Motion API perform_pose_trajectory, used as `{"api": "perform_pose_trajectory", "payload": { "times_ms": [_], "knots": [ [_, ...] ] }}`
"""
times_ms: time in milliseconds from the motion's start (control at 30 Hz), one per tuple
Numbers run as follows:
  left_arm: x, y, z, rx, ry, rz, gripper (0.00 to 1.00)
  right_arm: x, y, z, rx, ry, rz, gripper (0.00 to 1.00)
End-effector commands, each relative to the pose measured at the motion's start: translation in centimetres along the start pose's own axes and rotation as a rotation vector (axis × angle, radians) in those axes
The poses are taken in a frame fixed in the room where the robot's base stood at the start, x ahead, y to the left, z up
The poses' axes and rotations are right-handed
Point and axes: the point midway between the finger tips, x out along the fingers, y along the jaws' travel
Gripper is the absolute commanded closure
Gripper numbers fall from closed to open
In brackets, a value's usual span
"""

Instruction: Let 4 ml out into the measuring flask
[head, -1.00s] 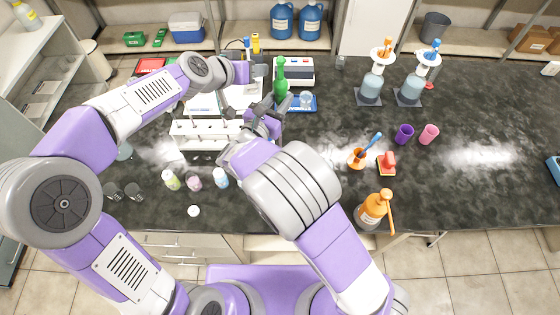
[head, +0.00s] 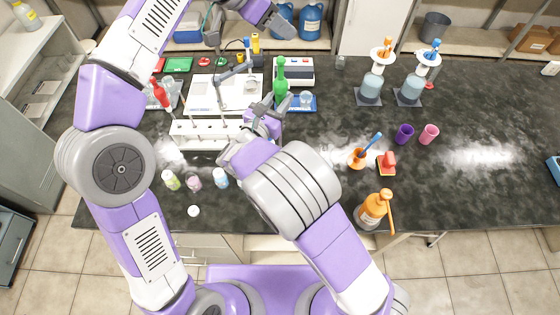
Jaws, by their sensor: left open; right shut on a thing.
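My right gripper (head: 272,108) is over the bench, its fingers around the lower part of a green bulb-shaped thing (head: 280,70) with a narrow top. What lies below the fingers is hidden. A clear glass vessel (head: 305,99) stands on a blue tray (head: 306,107), just right of the green thing. I cannot tell whether it is the measuring flask. My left gripper (head: 284,26) is open and empty at the top of the view, above and apart from the green thing.
A white rack (head: 195,143) stands left of my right gripper, with several small bottles (head: 193,180) in front. A stand with a white base (head: 203,98) is behind the rack. A red bulb-shaped thing (head: 160,96) is at the left. The right half of the bench has free room.

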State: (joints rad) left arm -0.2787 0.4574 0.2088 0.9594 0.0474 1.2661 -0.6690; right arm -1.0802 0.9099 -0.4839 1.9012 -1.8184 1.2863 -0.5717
Motion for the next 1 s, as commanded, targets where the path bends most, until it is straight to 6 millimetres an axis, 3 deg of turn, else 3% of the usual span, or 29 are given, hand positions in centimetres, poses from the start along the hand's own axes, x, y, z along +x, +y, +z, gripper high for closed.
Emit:
{"api": "perform_pose_trajectory", "payload": {
  "times_ms": [267,633,1000],
  "knots": [
    [1.4,-0.1,1.7,0.004,-0.018,0.0,0.57,0.0,0.0,0.0,0.0,0.0,0.0,0.85],
    [5.1,-0.1,5.3,0.003,-0.016,0.0,0.57,0.0,0.0,0.0,0.0,-0.001,0.0,0.85],
    [6.5,-0.1,6.5,0.004,-0.014,-0.001,0.57,0.0,0.0,0.0,0.0,-0.001,0.0,0.85]
  ]
}}
